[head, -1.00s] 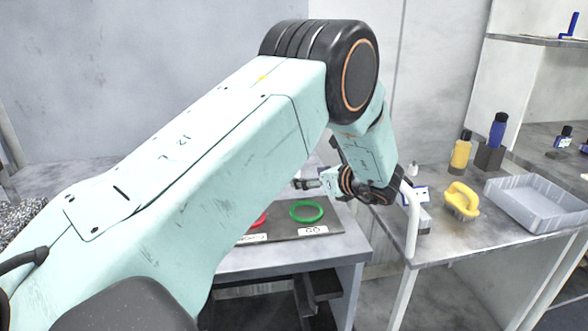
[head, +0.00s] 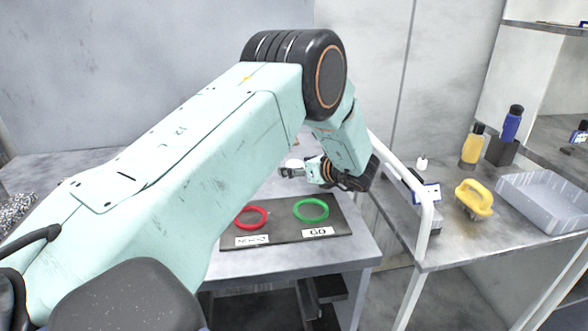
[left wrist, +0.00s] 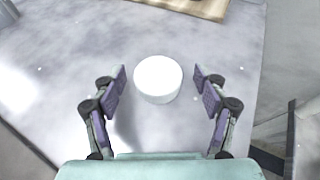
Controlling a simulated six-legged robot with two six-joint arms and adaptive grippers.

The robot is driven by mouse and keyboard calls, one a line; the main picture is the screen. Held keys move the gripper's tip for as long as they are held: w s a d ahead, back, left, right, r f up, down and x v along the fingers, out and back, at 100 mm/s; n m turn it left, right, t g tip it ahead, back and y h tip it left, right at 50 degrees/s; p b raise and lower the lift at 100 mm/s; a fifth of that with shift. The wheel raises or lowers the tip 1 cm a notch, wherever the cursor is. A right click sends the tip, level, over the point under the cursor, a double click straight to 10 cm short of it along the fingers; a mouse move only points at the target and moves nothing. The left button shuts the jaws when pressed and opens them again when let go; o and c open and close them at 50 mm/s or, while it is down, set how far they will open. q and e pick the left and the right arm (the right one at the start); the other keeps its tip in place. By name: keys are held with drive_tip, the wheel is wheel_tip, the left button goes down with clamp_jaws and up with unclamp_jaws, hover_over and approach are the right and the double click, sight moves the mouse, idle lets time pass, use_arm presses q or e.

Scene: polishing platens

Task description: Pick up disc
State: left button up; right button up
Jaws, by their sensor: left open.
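A white round disc (left wrist: 158,80) lies on the grey table in the left wrist view. In the head view a small white shape, likely the disc (head: 294,163), shows just behind my left gripper (head: 289,172), partly hidden by it. In the left wrist view my left gripper (left wrist: 159,76) is open, with one finger on each side of the disc. Gaps show between the disc and both fingers, so neither seems to touch it. My right gripper is in neither view.
A dark mat (head: 283,232) at the table's front holds a red ring (head: 251,227) and a green ring (head: 311,220) with labels. At right, a bench with a white rail (head: 424,222) holds a yellow-handled tool (head: 474,198), bottles and a grey tray (head: 546,200).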

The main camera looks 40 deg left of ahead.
use_arm(q)
drive_tip(key=shift+s+d+r, duration=0.1)
drive_tip(key=shift+s+r, duration=0.15)
drive_tip(key=shift+r, duration=0.2)
drive_tip(key=shift+w+a+f, duration=0.1)
drive_tip(key=shift+a+f, duration=0.15)
drive_tip(key=shift+a, duration=0.05)
drive_tip(key=shift+c, duration=0.4)
drive_tip(key=shift+w+a+f, duration=0.15)
drive_tip(key=shift+f, duration=0.05)
drive_tip(key=shift+c, duration=1.6)
drive_tip(key=shift+s+d+r, duration=0.2)
drive_tip(key=shift+d+r, duration=0.15)
drive_tip(key=c, duration=0.4)
drive_tip(key=shift+w+a+f, duration=0.1)
drive_tip(key=shift+a+f, duration=0.1)
drive_tip(key=shift+a, duration=0.05)
drive_tip(key=c, duration=0.3)
drive_tip(key=shift+c, duration=0.9)
drive_tip(key=shift+d, duration=0.15)
